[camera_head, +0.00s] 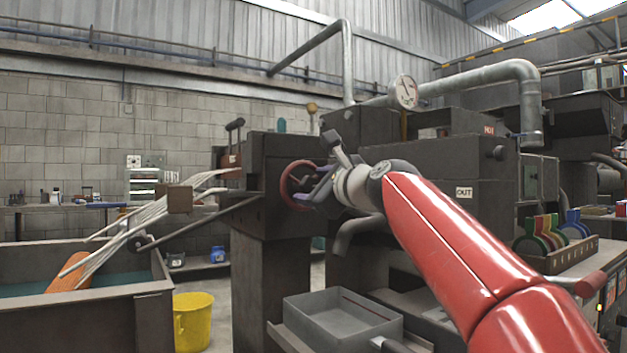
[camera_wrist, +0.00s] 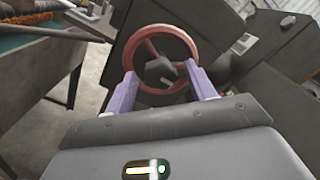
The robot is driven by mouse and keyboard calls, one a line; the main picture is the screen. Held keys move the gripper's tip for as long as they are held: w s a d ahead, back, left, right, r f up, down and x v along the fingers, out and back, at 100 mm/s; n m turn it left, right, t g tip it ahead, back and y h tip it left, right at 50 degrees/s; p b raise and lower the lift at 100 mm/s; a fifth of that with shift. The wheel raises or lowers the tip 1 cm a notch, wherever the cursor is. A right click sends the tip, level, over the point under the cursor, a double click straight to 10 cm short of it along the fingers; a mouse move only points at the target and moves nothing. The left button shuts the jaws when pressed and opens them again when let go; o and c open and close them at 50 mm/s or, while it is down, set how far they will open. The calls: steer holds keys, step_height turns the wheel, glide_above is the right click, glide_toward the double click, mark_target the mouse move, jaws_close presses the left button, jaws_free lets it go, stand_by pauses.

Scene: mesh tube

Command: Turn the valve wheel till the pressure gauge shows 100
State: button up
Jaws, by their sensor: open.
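The red valve wheel (camera_head: 290,185) is mounted on the dark machine block left of my arm. It also shows in the wrist view (camera_wrist: 160,32), with red spokes and a dark hub. My gripper (camera_head: 305,186) is open, its purple fingers pointing at the wheel. In the wrist view my gripper (camera_wrist: 160,88) has one finger at each side of the wheel's lower rim; I cannot tell whether they touch it. The round white pressure gauge (camera_head: 404,91) sits on the pipe at upper centre. It has a dark needle, but its numbers are too small to read.
A grey tray (camera_head: 343,318) stands low in front of the machine. A yellow bucket (camera_head: 193,321) is at lower left beside a large tank (camera_head: 145,286). Pale strands run from the machine towards the tank.

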steer(key=shift+w+a, duration=0.15)
steer(key=shift+w, duration=0.05)
steer(key=c, duration=1)
steer(key=shift+o, duration=0.2)
steer(key=shift+n, duration=0.3)
